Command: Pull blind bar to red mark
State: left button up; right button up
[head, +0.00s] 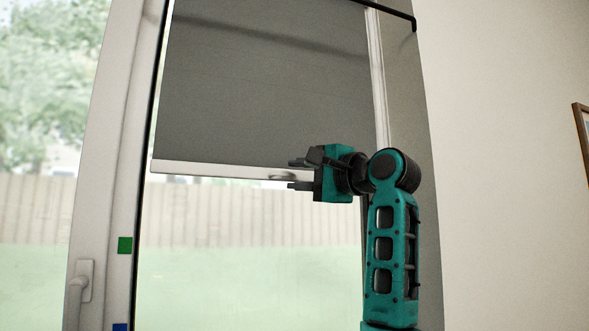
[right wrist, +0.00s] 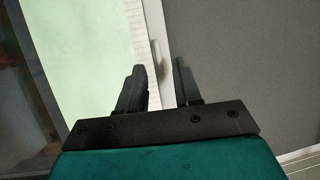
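The grey roller blind (head: 265,80) hangs partway down the window. Its white bottom bar (head: 205,170) runs across the window and also shows in the right wrist view (right wrist: 155,35). A small pull tab (head: 282,178) sits on the bar near my right gripper (head: 291,174). That gripper points left, one finger above the bar's level and one below. In the right wrist view its fingers (right wrist: 157,82) are apart, with the bar lined up between them; I cannot tell whether they touch it. No red mark is in view. My left gripper is not in view.
A green mark (head: 125,245) and a blue mark (head: 120,327) are on the white window frame at left. A window handle (head: 80,290) is at lower left. A black rod (head: 290,38) crosses the top right. The glass below the bar is clear.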

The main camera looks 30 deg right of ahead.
jog(key=shift+w+a, duration=0.15)
jog(key=shift+w, duration=0.75)
jog(key=shift+c, duration=0.2)
grip_shut()
dwell(0.7)
